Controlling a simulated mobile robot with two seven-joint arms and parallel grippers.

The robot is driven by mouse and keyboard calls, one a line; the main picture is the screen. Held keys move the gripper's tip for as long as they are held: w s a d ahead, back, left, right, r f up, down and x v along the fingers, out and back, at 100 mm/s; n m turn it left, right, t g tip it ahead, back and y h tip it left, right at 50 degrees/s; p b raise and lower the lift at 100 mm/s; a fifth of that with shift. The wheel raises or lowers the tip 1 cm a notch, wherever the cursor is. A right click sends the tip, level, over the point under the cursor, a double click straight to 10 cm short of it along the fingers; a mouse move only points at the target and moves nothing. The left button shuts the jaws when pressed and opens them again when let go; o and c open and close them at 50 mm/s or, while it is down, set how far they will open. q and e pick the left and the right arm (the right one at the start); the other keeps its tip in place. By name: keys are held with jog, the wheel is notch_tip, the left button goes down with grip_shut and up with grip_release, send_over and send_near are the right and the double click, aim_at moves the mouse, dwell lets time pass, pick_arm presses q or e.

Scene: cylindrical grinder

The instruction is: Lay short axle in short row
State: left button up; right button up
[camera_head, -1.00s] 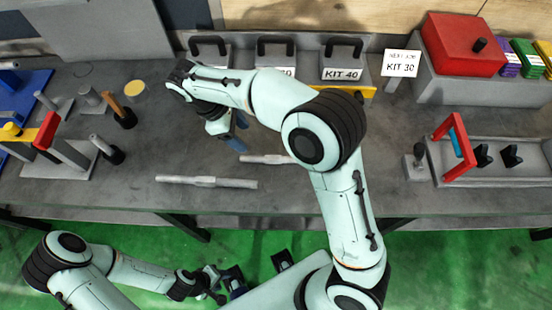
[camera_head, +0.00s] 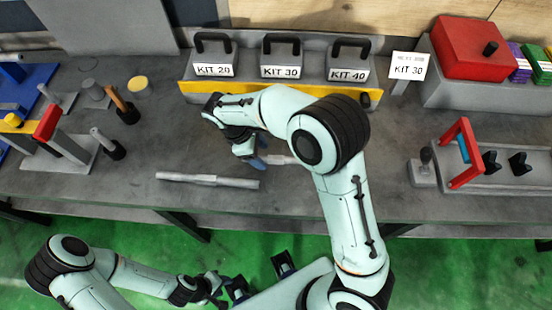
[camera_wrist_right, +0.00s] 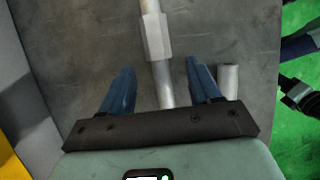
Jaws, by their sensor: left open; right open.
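Two pale stepped axles lie on the grey bench. One axle (camera_head: 207,180) is fully in view at the centre left. The other axle (camera_head: 281,160) lies behind it, partly hidden by my right arm, so I cannot compare their lengths. My right gripper (camera_head: 256,163) is open over the left end of this rear axle. In the right wrist view, the axle (camera_wrist_right: 155,36) runs between the open blue fingers, with a gap on both sides. The front axle's end (camera_wrist_right: 228,79) shows beside the right finger. My left gripper (camera_head: 222,289) is open and empty, low over the floor. No row is marked as short.
A grey tray (camera_head: 505,178) with black V-blocks and a red frame (camera_head: 465,145) is at right. Posts and a hammer (camera_head: 122,105) stand at left.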

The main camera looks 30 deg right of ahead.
aim_at(263, 157)
jog(key=shift+x, duration=1)
pick_arm(q)
jog(key=shift+s+f, duration=0.1)
pick_arm(e)
jog(key=shift+c, duration=0.3)
grip_shut()
jog(key=shift+r, duration=0.1)
pick_arm(q)
jog(key=w+r+p, duration=0.2)
jog(key=r, duration=0.1)
jog(key=shift+r+p, duration=0.2)
jog(key=shift+p, duration=0.2)
pick_arm(e)
notch_tip(263, 157, up, 20)
